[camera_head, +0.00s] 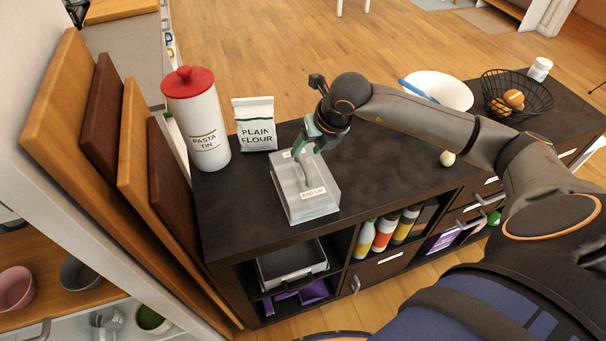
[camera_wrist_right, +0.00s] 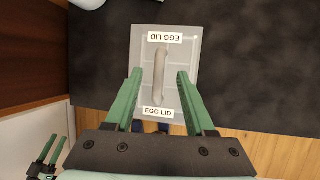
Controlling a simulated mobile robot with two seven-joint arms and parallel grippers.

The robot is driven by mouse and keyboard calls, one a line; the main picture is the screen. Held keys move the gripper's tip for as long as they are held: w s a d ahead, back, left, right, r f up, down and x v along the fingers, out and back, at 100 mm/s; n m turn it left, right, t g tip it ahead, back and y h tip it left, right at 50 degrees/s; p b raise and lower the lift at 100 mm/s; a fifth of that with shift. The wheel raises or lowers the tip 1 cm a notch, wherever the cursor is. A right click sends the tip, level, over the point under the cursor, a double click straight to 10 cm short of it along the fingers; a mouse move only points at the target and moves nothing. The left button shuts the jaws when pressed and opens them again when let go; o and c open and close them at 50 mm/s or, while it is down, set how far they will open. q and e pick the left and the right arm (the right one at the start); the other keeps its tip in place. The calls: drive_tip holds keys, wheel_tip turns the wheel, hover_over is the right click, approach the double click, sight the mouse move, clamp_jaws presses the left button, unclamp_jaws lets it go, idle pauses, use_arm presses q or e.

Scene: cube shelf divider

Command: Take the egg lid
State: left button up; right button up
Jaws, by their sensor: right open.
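The egg lid (camera_head: 318,205) is a pale translucent cover with a raised bar handle and an "EGG LID" label at each end. It sits on the dark counter near its front left; what is under it is unclear. My right gripper (camera_head: 307,150) is open above the lid, pointing down. In the right wrist view, the egg lid (camera_wrist_right: 181,50) lies lengthwise below, and the handle (camera_wrist_right: 160,75) shows between the open green fingers (camera_wrist_right: 160,73). I cannot tell whether they touch it. My left gripper (camera_wrist_right: 45,149) shows small at the lower left there, fingers apart.
A pasta tin (camera_head: 200,125) and a plain flour bag (camera_head: 255,125) stand behind and left of the lid. Wooden boards (camera_head: 90,150) lean at the left. A white bowl (camera_head: 450,90) and a wire basket (camera_head: 540,103) stand to the right.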

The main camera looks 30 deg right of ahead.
sight(302, 157)
drive_tip(key=x, duration=0.3)
drive_tip(key=shift+f, duration=0.2)
drive_tip(key=shift+f, duration=0.2)
idle(0.5)
clamp_jaws()
idle(0.5)
idle(1.0)
